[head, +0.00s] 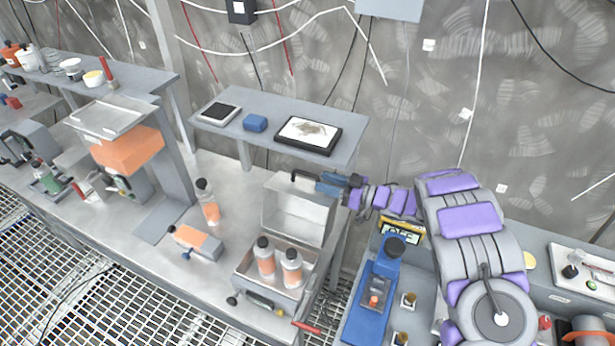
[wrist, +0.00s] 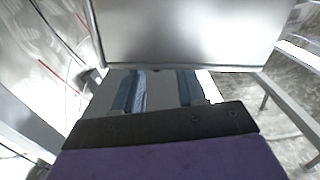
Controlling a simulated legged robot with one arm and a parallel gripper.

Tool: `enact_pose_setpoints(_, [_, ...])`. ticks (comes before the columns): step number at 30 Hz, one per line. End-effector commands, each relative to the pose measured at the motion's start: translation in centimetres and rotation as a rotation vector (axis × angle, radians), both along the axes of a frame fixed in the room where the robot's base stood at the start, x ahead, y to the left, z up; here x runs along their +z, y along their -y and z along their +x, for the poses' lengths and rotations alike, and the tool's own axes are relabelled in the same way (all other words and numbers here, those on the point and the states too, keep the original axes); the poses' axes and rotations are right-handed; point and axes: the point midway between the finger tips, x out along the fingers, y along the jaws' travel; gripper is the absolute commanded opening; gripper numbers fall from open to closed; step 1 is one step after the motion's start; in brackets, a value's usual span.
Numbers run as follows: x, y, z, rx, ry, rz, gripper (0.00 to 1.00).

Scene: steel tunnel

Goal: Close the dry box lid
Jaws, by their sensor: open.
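The dry box (head: 262,292) is a grey metal box on the bench, with two orange-labelled bottles (head: 266,258) standing in it. Its lid (head: 297,217) is raised, standing up at the box's back side, with a dark handle at its top edge. My gripper (head: 328,184) is at the lid's upper right, close to its top edge; I cannot tell if it touches. In the wrist view the lid (wrist: 190,35) fills the top as a shiny panel. The two blue fingers of my gripper (wrist: 160,90) are apart below it, with nothing seen between them; their tips are partly hidden.
A shelf (head: 255,140) behind the box carries a framed picture, a blue block and a dark-topped device. A blue tool stand (head: 368,300) is at the right.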

Motion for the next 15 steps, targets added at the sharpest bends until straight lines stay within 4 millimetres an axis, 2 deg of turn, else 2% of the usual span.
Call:
enact_pose_setpoints(3, [0.0, -1.7, 0.8, 0.001, 0.002, 0.005, 0.40])
enact_pose_setpoints(15, [0.0, -6.1, 2.4, -0.002, 0.001, 0.003, 0.40])
